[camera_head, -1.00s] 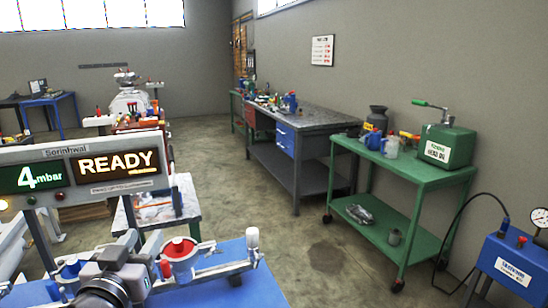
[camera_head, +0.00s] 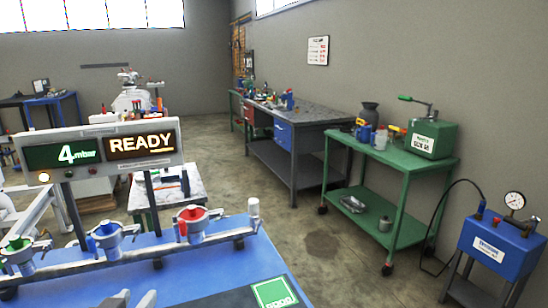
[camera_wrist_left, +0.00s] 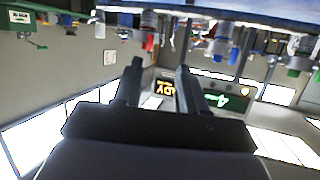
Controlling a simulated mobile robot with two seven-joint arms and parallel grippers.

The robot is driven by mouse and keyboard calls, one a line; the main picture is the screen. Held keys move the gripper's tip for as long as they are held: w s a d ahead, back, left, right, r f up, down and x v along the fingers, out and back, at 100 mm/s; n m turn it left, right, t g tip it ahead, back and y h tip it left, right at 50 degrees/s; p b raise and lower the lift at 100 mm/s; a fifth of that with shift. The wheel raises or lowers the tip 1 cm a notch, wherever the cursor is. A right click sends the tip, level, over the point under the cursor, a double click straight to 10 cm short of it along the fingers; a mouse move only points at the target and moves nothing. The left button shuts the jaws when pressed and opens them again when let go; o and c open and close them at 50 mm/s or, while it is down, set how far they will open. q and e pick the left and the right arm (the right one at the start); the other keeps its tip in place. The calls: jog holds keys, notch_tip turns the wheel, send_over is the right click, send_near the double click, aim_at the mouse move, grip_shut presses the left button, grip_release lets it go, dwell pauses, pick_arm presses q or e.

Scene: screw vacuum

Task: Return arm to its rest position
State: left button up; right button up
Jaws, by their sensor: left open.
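In the left wrist view, my left gripper (camera_wrist_left: 159,72) shows two dark fingers spread apart with nothing between them. That view is upside down, and beyond the fingers are the lit READY panel (camera_wrist_left: 165,88) and the green 4 mbar panel (camera_wrist_left: 222,101). The blue-topped bench (camera_head: 190,262) carries a rail with a red-centred cup (camera_head: 192,221), a blue one (camera_head: 107,235) and a green one (camera_head: 17,246). My right gripper is not in view.
The display board (camera_head: 100,150) stands on posts behind the rail. A green cart (camera_head: 395,163) with a green pump box (camera_head: 432,139) and a blue gauge unit (camera_head: 500,240) stand at the right. A dark workbench (camera_head: 310,117) is behind. The floor between is clear.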

pick_arm(q)
jog(key=s+d+f+m+g+h, duration=0.1)
jog(key=s+f+g, duration=0.4)
jog(key=s+f, duration=0.5)
jog(key=s+f+m+g, duration=0.1)
jog(key=s+f+g, duration=0.45)
jog(key=s, duration=0.75)
jog(key=w+d+f+t+h+b, duration=0.1)
jog(key=w+f+t, duration=0.1)
jog(key=f, duration=0.4)
jog(key=w+d+f+t+h+b, duration=0.1)
jog(key=w+d+f+t+b, duration=0.1)
jog(key=f, duration=0.5)
jog(key=w+t, duration=0.1)
jog(key=t, duration=0.1)
jog(key=shift+w+m+t, duration=0.25)
jog(key=shift+m+t, duration=0.1)
jog(key=shift+m, duration=0.05)
